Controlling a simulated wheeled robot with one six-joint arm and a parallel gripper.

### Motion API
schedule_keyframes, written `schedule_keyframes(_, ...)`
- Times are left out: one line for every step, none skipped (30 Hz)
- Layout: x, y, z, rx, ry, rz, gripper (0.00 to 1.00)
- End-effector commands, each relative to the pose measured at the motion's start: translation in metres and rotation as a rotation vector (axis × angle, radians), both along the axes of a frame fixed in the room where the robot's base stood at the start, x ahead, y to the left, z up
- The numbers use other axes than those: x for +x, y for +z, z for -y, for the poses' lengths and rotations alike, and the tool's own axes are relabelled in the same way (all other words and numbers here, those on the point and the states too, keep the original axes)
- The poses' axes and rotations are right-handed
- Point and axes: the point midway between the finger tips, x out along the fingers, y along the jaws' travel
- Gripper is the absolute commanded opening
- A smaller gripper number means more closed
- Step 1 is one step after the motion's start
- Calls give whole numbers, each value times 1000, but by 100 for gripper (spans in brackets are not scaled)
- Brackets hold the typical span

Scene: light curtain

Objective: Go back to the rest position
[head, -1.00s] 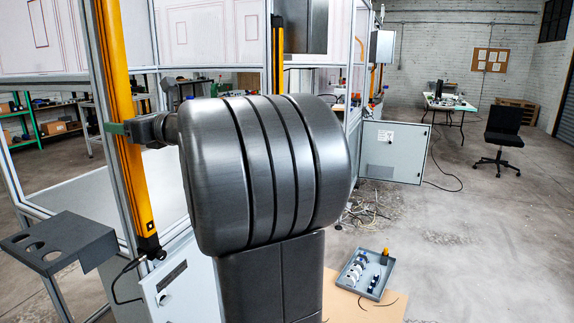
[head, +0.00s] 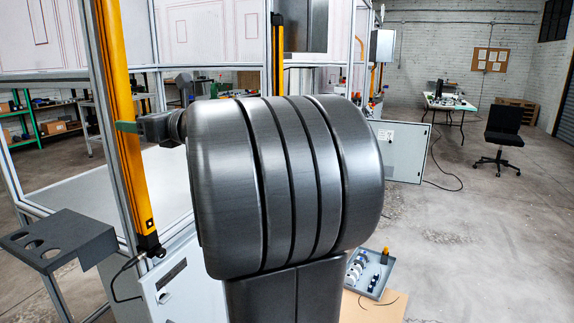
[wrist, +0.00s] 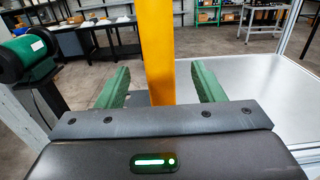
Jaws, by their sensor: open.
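The yellow light curtain bar (head: 130,160) stands upright on the frame at the left of the head view. It also shows in the wrist view (wrist: 160,50), between the two green fingers with a gap on both sides. My gripper (wrist: 159,72) is open and empty. In the head view my gripper (head: 124,127) is level with the bar, with one green finger in front of it. Whether it touches the bar there I cannot tell. My own dark arm link hides much of the middle.
A grey bracket with holes (head: 58,238) juts out at the lower left. A second yellow bar (head: 278,55) stands farther back. A tray of parts (head: 368,277) lies low at the right. A green machine (wrist: 28,58) stands left in the wrist view.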

Motion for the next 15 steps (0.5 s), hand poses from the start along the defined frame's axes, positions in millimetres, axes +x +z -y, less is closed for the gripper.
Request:
schedule_keyframes(3, 1, -11, 1, 4, -2, 62)
schedule_keyframes(6, 1, -17, 0, 4, -2, 62)
schedule_keyframes(9, 2, -24, -1, 4, -1, 62)
schedule_keyframes(11, 2, -30, -1, 4, 0, 62)
schedule_keyframes(13, 1, -36, -1, 4, -1, 62)
schedule_keyframes(16, 1, -43, 0, 4, -2, 62)
schedule_keyframes(17, 5, -40, 0, 6, -2, 62)
schedule_keyframes(17, 5, -39, 0, 10, -2, 62)
schedule_keyframes(17, 5, -39, -1, 25, -3, 62)
schedule_keyframes(18, 5, -39, -1, 35, -3, 62)
schedule_keyframes(17, 5, -38, -1, 46, -1, 62)
schedule_keyframes(18, 5, -38, 0, 58, -1, 62)
schedule_keyframes(18, 5, -38, 0, 67, -1, 62)
schedule_keyframes(18, 4, -38, 0, 74, -2, 62)
schedule_keyframes(18, 4, -38, 0, 85, -2, 62)
